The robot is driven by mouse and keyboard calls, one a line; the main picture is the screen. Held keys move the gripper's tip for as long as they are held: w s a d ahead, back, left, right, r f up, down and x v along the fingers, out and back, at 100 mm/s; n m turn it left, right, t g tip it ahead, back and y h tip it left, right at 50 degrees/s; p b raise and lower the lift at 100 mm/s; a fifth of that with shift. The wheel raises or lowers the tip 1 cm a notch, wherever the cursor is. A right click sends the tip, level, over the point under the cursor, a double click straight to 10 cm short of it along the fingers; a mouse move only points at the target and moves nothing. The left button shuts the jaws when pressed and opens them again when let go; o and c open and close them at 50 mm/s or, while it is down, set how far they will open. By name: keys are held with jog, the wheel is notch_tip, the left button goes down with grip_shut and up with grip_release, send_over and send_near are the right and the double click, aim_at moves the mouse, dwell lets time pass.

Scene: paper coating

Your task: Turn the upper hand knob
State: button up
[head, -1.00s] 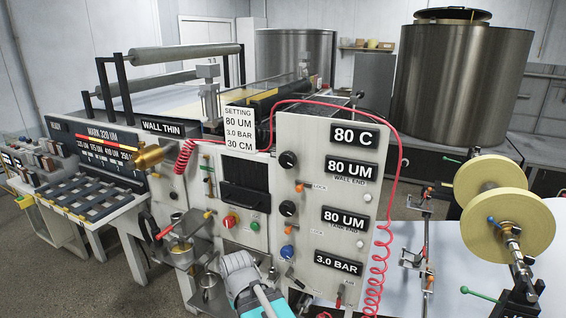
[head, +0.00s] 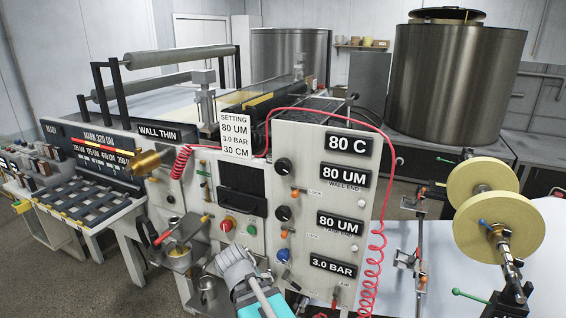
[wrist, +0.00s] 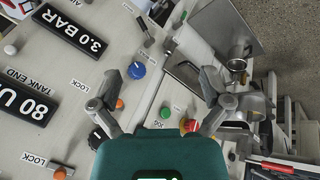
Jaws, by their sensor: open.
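The upper black hand knob (head: 283,165) sits on the white control panel, left of the "80 UM WALL END" display. A matching lower black knob (head: 283,213) is below it, left of the "TANK END" display. In the wrist view, the black knob near the left finger (wrist: 97,137) appears to be this lower one; the upper knob is not seen there. My gripper (head: 236,264) is below and left of both knobs, in front of the panel's lower part. In the wrist view, its fingers (wrist: 160,85) are spread wide with nothing between them.
Orange lock levers (head: 296,192) and a blue knob (head: 283,255) are on the same panel. A red button (head: 227,225) and green button (head: 253,229) are to the left. A coiled red hose (head: 373,262) hangs along the panel's right edge.

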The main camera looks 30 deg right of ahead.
jog(key=w+d+r+m+t+h+p, duration=0.1)
jog(key=w+d+r+t+h+p, duration=0.35)
jog(key=r, duration=0.75)
jog(key=n+t+h+p, duration=0.1)
jog(key=t+h+p, duration=0.3)
jog(key=h+p, duration=0.1)
send_near(282, 169)
jog(key=v, duration=0.3)
jog(key=shift+d, duration=0.2)
jog(key=shift+w+d, duration=0.1)
jog(key=shift+d, duration=0.05)
jog(key=x, duration=1.3)
jog(key=shift+w+d, duration=0.1)
jog(key=shift+w, duration=0.15)
jog(key=c, duration=0.9)
